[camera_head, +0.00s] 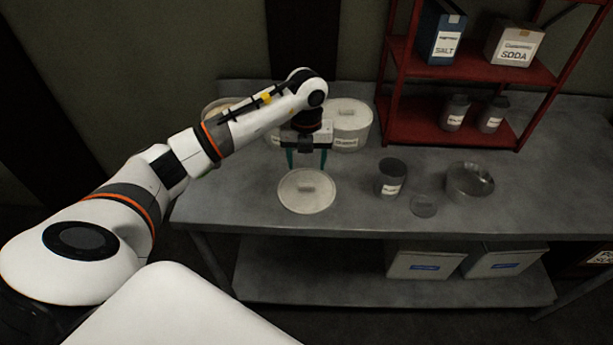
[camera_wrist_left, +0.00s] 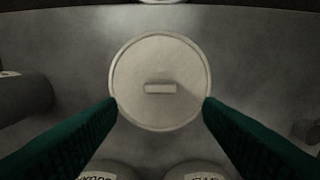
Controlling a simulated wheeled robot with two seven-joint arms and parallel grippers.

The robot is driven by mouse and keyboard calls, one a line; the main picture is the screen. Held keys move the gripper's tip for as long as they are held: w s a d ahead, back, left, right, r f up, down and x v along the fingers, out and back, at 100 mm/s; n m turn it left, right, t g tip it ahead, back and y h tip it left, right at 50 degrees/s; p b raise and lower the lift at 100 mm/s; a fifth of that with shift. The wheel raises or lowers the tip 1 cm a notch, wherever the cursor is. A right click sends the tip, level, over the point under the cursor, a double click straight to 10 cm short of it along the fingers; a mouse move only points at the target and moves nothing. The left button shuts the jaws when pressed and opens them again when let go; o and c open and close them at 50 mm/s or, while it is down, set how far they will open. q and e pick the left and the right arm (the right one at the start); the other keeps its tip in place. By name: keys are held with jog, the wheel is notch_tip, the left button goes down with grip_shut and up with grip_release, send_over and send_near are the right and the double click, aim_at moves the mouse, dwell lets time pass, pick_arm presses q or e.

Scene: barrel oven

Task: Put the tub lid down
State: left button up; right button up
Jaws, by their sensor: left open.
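A round cream tub lid (camera_head: 307,191) with a small bar handle lies flat on the grey bench top near its front edge. It also shows in the left wrist view (camera_wrist_left: 160,100), centred between the fingers. My left gripper (camera_head: 307,164) points down above the bench, just behind the lid in the head view. Its green fingers (camera_wrist_left: 160,112) are spread wide with nothing between them, and the lid appears beyond and below them. White tubs stand behind the gripper; one lidded tub (camera_head: 350,124) shows at its right, and another is partly hidden by my arm. My right gripper is not in view.
To the right on the bench (camera_head: 300,223) stand a dark cup (camera_head: 391,178), a small clear disc (camera_head: 423,206) and a glass dish (camera_head: 470,181). A red shelf (camera_head: 470,68) with boxes and jars stands at the back right. White bins (camera_head: 424,262) sit on the lower shelf.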

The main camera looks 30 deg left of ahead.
pick_arm(q)
jog(key=shift+r, duration=2.15)
